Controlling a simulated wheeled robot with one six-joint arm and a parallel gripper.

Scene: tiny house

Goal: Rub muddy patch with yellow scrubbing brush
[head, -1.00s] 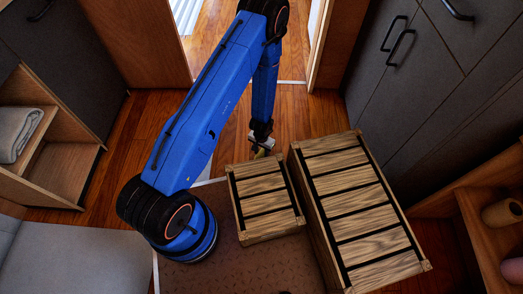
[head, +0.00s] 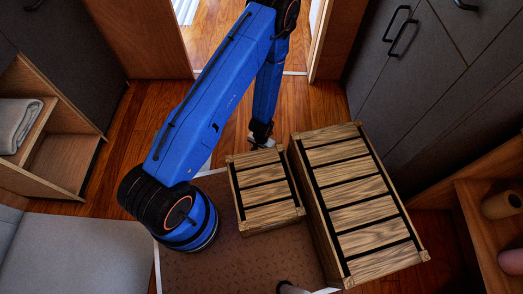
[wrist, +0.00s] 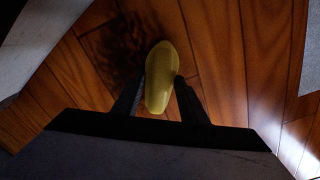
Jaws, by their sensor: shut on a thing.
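The yellow scrubbing brush (wrist: 162,62) is between the two dark fingers of my gripper (wrist: 160,82) in the wrist view. My gripper is shut on it. The muddy patch (wrist: 112,46) is a dark smudge on the wooden floor, up and to the left of the brush in that view. The brush's far end overlaps the patch's right edge in the picture; I cannot tell whether it touches the floor. In the head view my gripper (head: 260,136) is low over the floor behind the small crate, and the brush and patch are hidden there.
A small wooden crate (head: 265,189) and a larger one (head: 357,205) stand close in front and to the right of my gripper. Grey cabinets (head: 425,85) line the right side. An open shelf (head: 62,165) stands at left. Wooden floor is clear left of the gripper.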

